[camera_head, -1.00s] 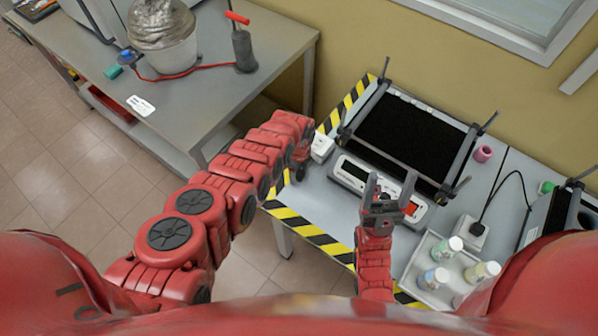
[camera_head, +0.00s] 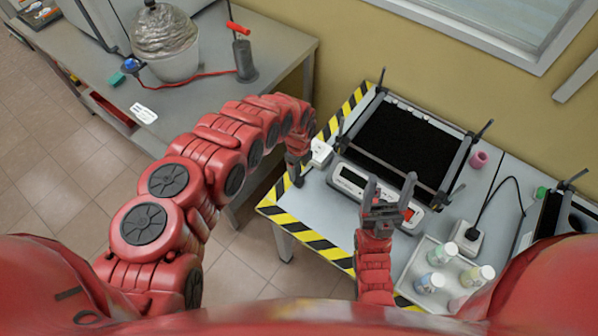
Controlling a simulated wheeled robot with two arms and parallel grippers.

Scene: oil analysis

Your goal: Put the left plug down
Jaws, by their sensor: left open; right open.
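A white socket block (camera_head: 320,153) sits at the left edge of the grey table. My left gripper (camera_head: 297,178) is close beside it on its left, pointing down over the striped edge. Its fingers are small and dark, and I cannot make out a separate left plug in or beside them. My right gripper (camera_head: 384,195) is open and empty, fingers pointing up the picture, in front of the long white device (camera_head: 352,184). A second white socket block (camera_head: 468,237) at the right has a black plug and cable (camera_head: 487,206) in it.
A black panel in a grey frame (camera_head: 405,145) fills the middle of the table. A tray (camera_head: 412,268) with several bottles stands at the front right. A pink cup (camera_head: 479,159) is at the right. Yellow-black tape (camera_head: 315,239) marks the edge. Another table (camera_head: 200,125) is at left.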

